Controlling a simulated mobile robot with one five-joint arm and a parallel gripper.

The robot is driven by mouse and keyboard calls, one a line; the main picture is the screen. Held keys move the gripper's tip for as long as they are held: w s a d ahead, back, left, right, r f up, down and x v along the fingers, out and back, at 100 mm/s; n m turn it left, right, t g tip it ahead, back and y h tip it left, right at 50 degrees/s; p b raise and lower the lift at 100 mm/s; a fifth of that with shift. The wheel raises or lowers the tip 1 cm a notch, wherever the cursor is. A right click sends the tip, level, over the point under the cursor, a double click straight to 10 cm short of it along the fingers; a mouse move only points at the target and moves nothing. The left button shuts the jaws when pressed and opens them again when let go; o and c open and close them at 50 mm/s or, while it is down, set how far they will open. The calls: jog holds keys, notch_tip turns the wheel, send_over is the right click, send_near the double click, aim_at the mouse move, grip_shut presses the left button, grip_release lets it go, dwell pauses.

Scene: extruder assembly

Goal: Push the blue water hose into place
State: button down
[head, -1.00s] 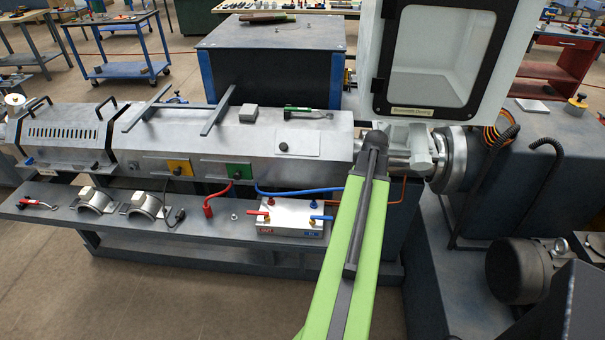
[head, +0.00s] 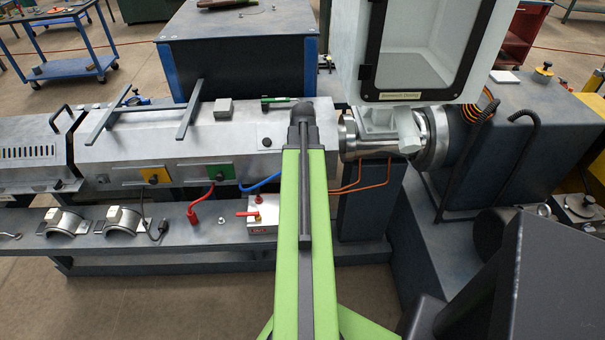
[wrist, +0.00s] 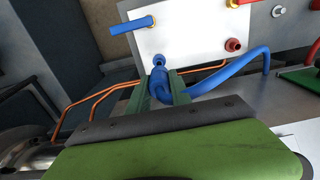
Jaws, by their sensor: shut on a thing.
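The blue water hose (wrist: 235,82) curves in from the right in the wrist view, and its end is between the fingers of my gripper (wrist: 161,82). The gripper is shut on it. The hose end is right at a blue port (wrist: 159,61) on the lower edge of the white box (wrist: 195,35); I cannot tell whether it is seated. In the head view, part of the blue hose (head: 261,184) shows below the machine barrel, left of my arm. The white box (head: 262,213) is partly behind my arm, which hides the gripper and the port.
A blue-handled valve (wrist: 132,25) and a red port (wrist: 233,45) are near the hose end on the box. Orange pipes (wrist: 120,88) run to the left. A red hose (head: 194,215) hangs left of the box. Bench space lies around a nut (head: 220,219).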

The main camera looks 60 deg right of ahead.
jog(key=shift+f+b, duration=2.45)
jog(key=shift+f, duration=0.25)
jog(key=shift+f+b, duration=1)
jog(key=c, duration=1.1)
grip_release()
notch_tip(320, 180, up, 18)
jog(key=p, duration=1.7)
jog(key=shift+f+p, duration=0.15)
jog(key=shift+p, duration=0.2)
jog(key=shift+f, duration=0.1)
